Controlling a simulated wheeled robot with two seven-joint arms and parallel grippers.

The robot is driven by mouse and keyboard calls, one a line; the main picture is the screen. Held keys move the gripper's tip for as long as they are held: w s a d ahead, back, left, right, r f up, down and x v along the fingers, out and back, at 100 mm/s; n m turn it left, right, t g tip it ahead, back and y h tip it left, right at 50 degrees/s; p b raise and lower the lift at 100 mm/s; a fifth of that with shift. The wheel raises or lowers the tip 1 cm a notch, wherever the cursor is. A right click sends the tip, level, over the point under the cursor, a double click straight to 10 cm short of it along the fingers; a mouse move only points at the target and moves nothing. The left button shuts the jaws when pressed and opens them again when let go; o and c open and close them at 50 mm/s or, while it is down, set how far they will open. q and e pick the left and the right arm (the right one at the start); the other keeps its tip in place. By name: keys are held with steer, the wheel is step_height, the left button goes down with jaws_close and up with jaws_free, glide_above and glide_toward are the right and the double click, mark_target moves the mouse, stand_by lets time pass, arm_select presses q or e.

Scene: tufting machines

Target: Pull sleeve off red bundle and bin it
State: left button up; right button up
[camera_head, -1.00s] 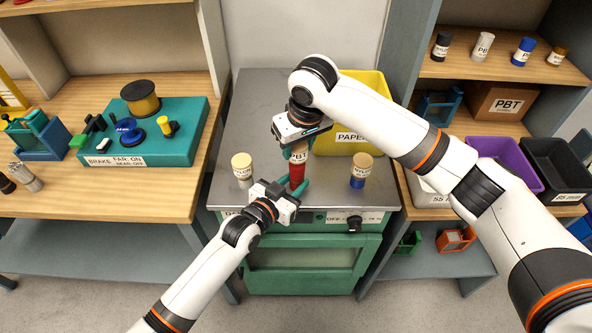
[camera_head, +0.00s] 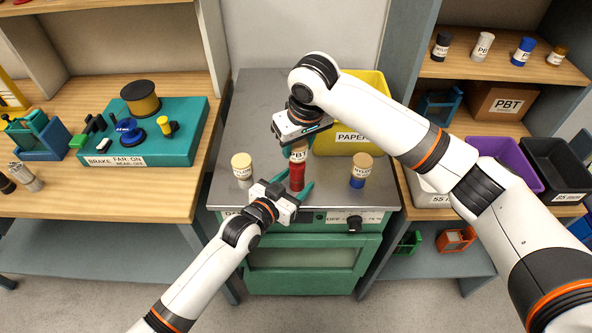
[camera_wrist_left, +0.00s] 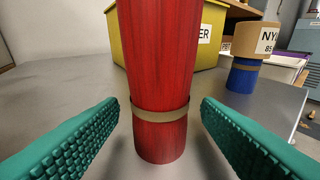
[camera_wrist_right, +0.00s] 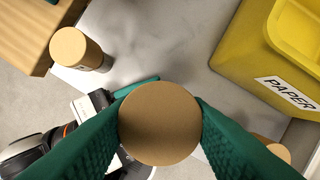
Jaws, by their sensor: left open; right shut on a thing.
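The red bundle (camera_head: 297,179) is upright at the front of the metal tabletop. A tan band circles it low down in the left wrist view (camera_wrist_left: 160,112). Its tan sleeve (camera_head: 299,154), labelled PBT, covers its upper part. My right gripper (camera_wrist_right: 160,115) is shut on the sleeve from above; the sleeve's round tan top shows between its fingers. My left gripper (camera_wrist_left: 160,105) is open, one finger on each side of the lower red bundle with gaps. Whether the bundle's foot touches the tabletop is unclear. The yellow bin (camera_head: 374,92), labelled PAPER, stands behind to the right.
A tan-topped bundle (camera_head: 242,168) stands left of the red one, and a blue bundle with a tan sleeve (camera_head: 360,172) stands right. The metal tabletop (camera_head: 255,110) is clear at back left. A knob (camera_head: 354,223) is on the front panel below.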

arm_select(q)
steer(key=v, duration=0.8)
stand_by(0.5)
